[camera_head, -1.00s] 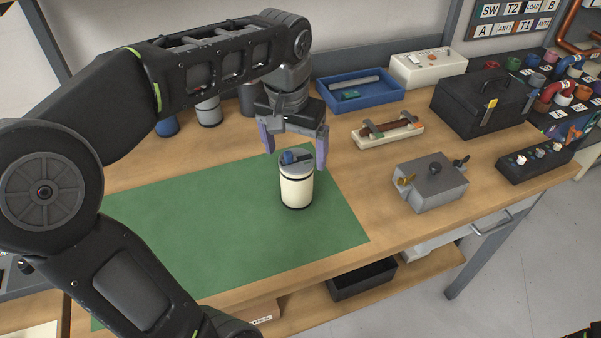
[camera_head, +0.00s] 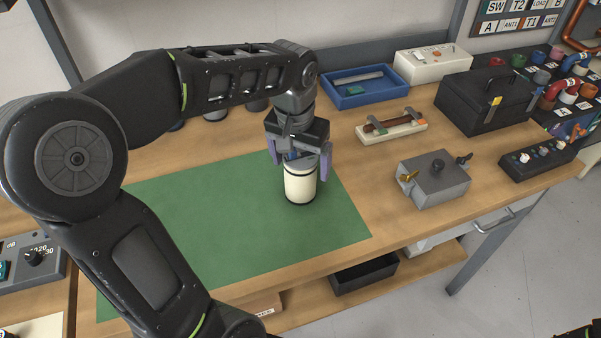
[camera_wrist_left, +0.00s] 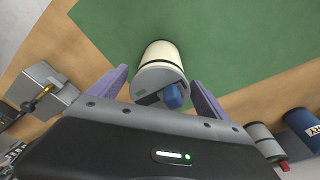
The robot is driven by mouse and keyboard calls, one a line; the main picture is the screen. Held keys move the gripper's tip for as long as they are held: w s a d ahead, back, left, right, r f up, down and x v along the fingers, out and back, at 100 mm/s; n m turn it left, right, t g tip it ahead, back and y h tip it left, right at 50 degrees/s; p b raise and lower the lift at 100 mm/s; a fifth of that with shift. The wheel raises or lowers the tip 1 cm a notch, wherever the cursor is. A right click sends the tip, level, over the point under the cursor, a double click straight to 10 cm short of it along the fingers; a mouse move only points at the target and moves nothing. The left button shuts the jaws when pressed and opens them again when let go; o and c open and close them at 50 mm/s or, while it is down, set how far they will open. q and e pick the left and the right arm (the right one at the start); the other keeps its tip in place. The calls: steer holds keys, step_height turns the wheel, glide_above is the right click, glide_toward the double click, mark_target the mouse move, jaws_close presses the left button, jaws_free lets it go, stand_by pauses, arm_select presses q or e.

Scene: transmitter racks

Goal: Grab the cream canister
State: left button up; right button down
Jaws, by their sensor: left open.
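The cream canister (camera_head: 300,186) stands upright on the green mat (camera_head: 220,225), near the mat's right side. Its grey lid with a blue knob shows in the left wrist view, where the canister (camera_wrist_left: 160,58) lies between the fingers. My left gripper (camera_head: 301,166) is open, with its purple fingers on either side of the canister's top. In the left wrist view, gaps show between the canister and both fingers (camera_wrist_left: 160,88). The gripper's body hides most of the lid in the head view. My right gripper is not in view.
A grey metal box (camera_head: 434,180) with knobs stands right of the mat. Behind are a blue tray (camera_head: 364,98), a cream tray with a brown bar (camera_head: 391,130) and a black case (camera_head: 483,103). Grey and blue canisters stand behind my arm. The mat's left part is clear.

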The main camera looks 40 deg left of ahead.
arm_select(q)
steer(key=shift+w+f, duration=0.2)
steer(key=shift+f, duration=0.95)
steer(key=shift+c, duration=0.3)
steer(key=c, duration=1.7)
